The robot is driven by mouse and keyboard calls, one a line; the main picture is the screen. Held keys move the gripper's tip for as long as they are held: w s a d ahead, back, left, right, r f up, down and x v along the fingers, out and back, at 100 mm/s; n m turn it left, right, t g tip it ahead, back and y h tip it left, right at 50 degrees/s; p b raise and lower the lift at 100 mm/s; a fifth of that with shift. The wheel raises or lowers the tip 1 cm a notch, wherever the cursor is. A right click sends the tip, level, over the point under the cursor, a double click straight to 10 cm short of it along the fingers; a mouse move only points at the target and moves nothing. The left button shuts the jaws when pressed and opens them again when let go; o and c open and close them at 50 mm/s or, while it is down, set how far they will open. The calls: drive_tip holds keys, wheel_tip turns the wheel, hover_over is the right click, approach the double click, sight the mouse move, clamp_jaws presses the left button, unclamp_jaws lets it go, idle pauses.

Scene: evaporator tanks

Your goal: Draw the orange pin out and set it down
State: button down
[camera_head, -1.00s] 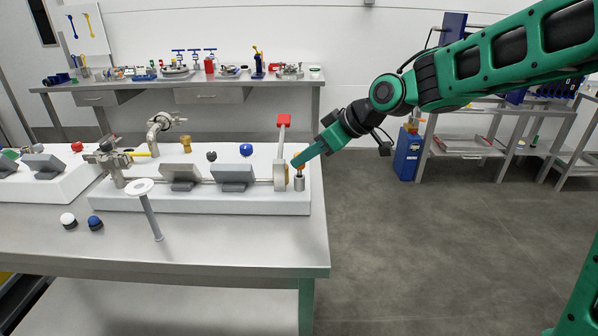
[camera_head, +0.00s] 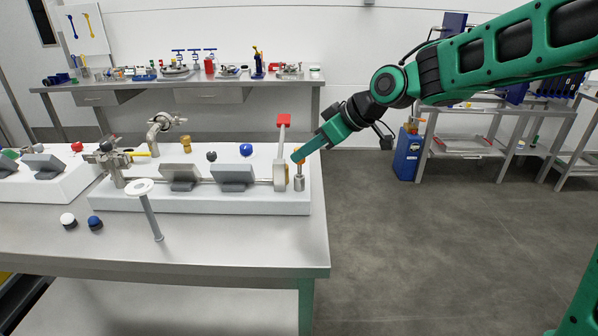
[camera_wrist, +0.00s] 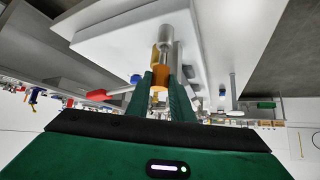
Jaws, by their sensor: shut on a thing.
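The orange pin (camera_wrist: 160,76) is between my gripper's fingers in the wrist view. In the head view its orange top (camera_head: 300,162) shows just at my fingertips, directly above the upright grey cylindrical holder (camera_head: 299,184). The holder also shows in the wrist view (camera_wrist: 166,48), in line with the pin. My gripper (camera_head: 296,159) reaches down from the upper right and is shut on the pin. I cannot tell how much of the pin is inside the holder.
Two grey blocks (camera_head: 233,174) sit on the white base (camera_head: 140,202). A white-topped post (camera_head: 148,205) stands in front. The table (camera_head: 240,240) has bare room at its front right.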

drive_tip(key=shift+r, duration=3)
